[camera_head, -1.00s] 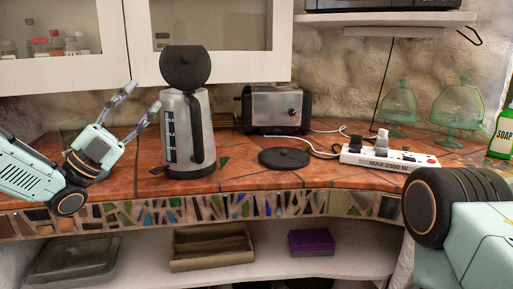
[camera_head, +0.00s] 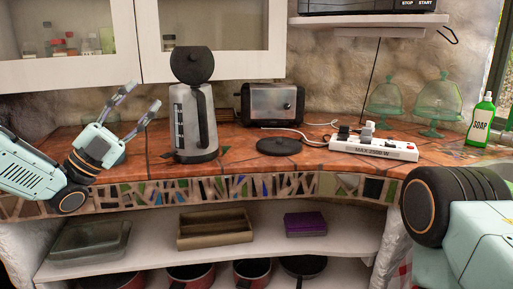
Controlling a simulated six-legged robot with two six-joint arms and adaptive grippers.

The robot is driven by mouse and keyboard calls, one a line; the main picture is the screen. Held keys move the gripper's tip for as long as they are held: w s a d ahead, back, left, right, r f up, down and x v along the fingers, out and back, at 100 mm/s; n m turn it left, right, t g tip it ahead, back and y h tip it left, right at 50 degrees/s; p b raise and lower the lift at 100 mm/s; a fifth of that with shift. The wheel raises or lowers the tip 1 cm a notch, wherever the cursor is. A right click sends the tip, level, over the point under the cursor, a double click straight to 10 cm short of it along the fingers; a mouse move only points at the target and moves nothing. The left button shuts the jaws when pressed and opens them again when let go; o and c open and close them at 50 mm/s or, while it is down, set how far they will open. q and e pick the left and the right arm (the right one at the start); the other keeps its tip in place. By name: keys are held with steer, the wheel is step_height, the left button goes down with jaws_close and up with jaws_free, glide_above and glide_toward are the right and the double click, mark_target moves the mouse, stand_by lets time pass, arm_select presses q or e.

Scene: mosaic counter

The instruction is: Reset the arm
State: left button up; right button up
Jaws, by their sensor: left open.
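My left gripper (camera_head: 139,108) is at the left, above the front of the counter. Its two fingers are spread apart and hold nothing. It points up and to the right, left of the kettle (camera_head: 194,110). The kettle is silver with a black handle and stands upright on the counter with its dark lid (camera_head: 192,65) raised. There is a visible gap between the fingers and the kettle. My right arm shows at the lower right as a dark round joint and pale link. Its gripper is out of the picture.
The tiled counter (camera_head: 240,164) also holds a toaster (camera_head: 272,104), a black round base (camera_head: 279,146), a power strip (camera_head: 374,149), green glass domes (camera_head: 440,105) and a soap bottle (camera_head: 482,120). Below, a shelf holds a glass dish (camera_head: 90,243), a tray (camera_head: 214,230) and a purple box (camera_head: 305,224).

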arm_select(q)
steer(key=w+a+f+n+t+y, duration=0.1)
steer(key=w+f+n+t+y, duration=0.15)
steer(key=f+n+y, duration=0.5)
steer(key=w+a+f+n+t+y, duration=0.1)
steer(key=w+f+n+t+y, duration=0.15)
steer(key=f+n+y, duration=0.55)
steer(key=s+d+f+n+g+y, duration=0.1)
steer(key=s+f+n+g, duration=0.25)
steer(key=f, duration=0.55)
steer(key=s+f+n+g+y, duration=0.2)
steer(key=s+f+n+g, duration=0.15)
steer(key=f, duration=0.55)
steer(key=s+d+f+n+g+y, duration=0.15)
steer(key=s+f+n+g, duration=0.4)
steer(key=s+f, duration=1.05)
steer(key=s+f+g, duration=0.2)
steer(key=s+g, duration=0.2)
steer(key=s, duration=0.8)
steer(key=s+f+m+g+y, duration=0.1)
steer(key=s+f+g, duration=0.2)
steer(key=s, duration=0.9)
steer(key=shift+a+f+g+y+p, duration=0.15)
steer(key=shift+f+g+y+p, duration=0.05)
steer(key=shift+g+y+p, duration=0.2)
